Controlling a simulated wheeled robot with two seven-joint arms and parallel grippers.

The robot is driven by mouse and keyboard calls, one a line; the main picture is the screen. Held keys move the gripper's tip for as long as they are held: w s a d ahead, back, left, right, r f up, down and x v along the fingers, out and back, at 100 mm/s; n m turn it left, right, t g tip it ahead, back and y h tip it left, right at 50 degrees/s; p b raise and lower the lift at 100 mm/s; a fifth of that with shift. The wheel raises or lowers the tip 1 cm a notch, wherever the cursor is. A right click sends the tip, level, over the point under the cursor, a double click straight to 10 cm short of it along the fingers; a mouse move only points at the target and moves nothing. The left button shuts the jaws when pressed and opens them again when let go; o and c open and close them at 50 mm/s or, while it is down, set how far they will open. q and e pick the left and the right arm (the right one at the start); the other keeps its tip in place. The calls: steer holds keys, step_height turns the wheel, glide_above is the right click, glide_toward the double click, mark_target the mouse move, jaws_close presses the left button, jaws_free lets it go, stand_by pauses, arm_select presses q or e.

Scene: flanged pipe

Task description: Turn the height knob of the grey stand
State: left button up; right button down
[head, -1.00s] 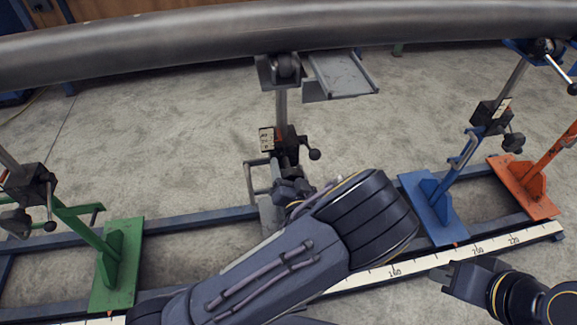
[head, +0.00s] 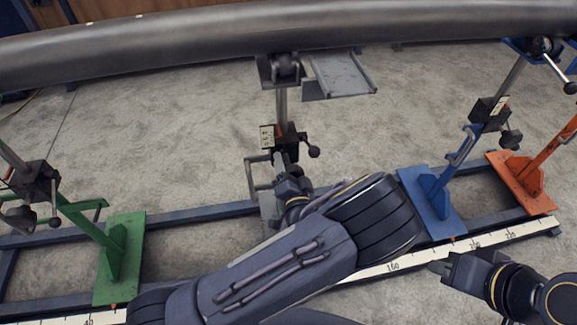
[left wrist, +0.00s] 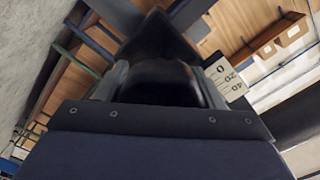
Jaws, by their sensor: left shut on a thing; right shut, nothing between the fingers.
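The grey stand (head: 280,107) stands in the middle of the head view, with its cradle under the long pipe (head: 300,32). A black clamp block with a white scale plate (head: 267,138) sits on its post, and a black ball-ended lever (head: 314,152) sticks out to the right. My left gripper (head: 283,168) is at the near side of this block, its fingertips partly hidden. In the left wrist view it is shut on a black rounded knob (left wrist: 160,82), with the scale plate (left wrist: 228,77) beside it. My right gripper (head: 443,267) is shut and empty at the lower right.
A green stand (head: 118,260) is at the left, a blue stand (head: 436,200) and an orange stand (head: 522,180) at the right. Blue-grey rails (head: 210,212) and a ruler strip (head: 425,259) run along the floor. A grey tray (head: 340,73) juts out beside the cradle.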

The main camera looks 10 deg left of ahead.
arm_select(q)
steer(key=o, duration=1)
steer(key=v, duration=0.8)
steer(key=shift+p, duration=0.4)
